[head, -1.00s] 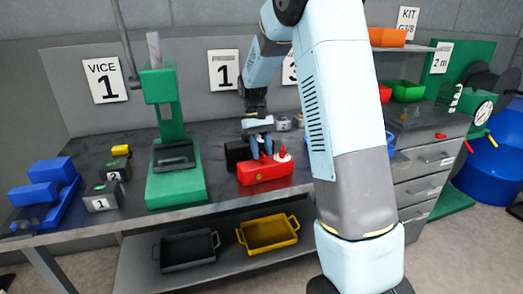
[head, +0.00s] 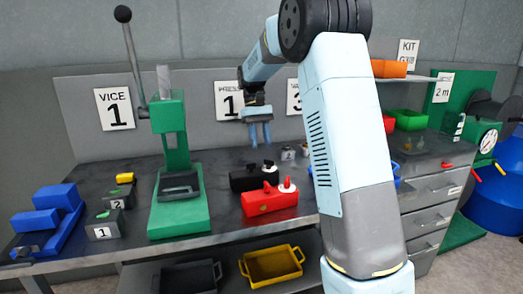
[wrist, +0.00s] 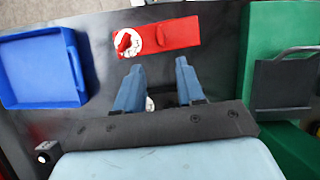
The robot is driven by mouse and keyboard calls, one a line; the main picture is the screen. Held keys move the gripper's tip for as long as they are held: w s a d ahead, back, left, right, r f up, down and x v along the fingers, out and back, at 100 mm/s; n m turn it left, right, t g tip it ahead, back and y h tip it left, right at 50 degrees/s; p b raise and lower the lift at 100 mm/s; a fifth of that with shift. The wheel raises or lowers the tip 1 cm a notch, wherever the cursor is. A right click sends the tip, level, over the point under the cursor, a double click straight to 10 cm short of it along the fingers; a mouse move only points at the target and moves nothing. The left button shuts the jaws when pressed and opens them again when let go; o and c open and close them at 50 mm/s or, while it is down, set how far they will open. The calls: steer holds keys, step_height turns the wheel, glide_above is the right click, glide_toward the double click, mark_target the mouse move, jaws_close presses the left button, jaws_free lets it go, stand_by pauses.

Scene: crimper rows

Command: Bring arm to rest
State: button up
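My gripper (head: 260,143) hangs fingers down in the air above the bench in the head view. Its two blue fingers are apart with nothing between them, and the gap also shows in the wrist view (wrist: 159,72). Below it on the bench is a red fixture (head: 270,201) with a white and red knob at its right end. A similar black fixture (head: 246,181) sits just behind the red one. In the wrist view the red fixture (wrist: 178,36) lies beyond the fingertips. The black one is mostly hidden behind the gripper there.
A green press (head: 178,215) stands left of the fixtures, with blue blocks (head: 58,198) farther left. A blue tray (wrist: 40,72) shows in the wrist view. A yellow tray (head: 272,265) sits on the lower shelf. Orange and green bins (head: 408,121) are at right.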

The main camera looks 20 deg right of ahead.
steer(key=shift+r, duration=0.15)
steer(key=s+r+t, duration=0.2)
steer(key=s+r, duration=0.2)
steer(key=s, duration=0.4)
steer(key=s+r+t, duration=0.3)
steer(key=s+r, duration=0.1)
steer(key=s, duration=0.5)
steer(key=s+f+t, duration=0.2)
steer(key=s, duration=0.6)
steer(key=s+f+m+t, duration=0.1)
steer(key=s+f+t, duration=0.1)
steer(key=s, duration=0.7)
steer(key=shift+s+t, duration=0.2)
steer(key=shift+t, duration=0.4)
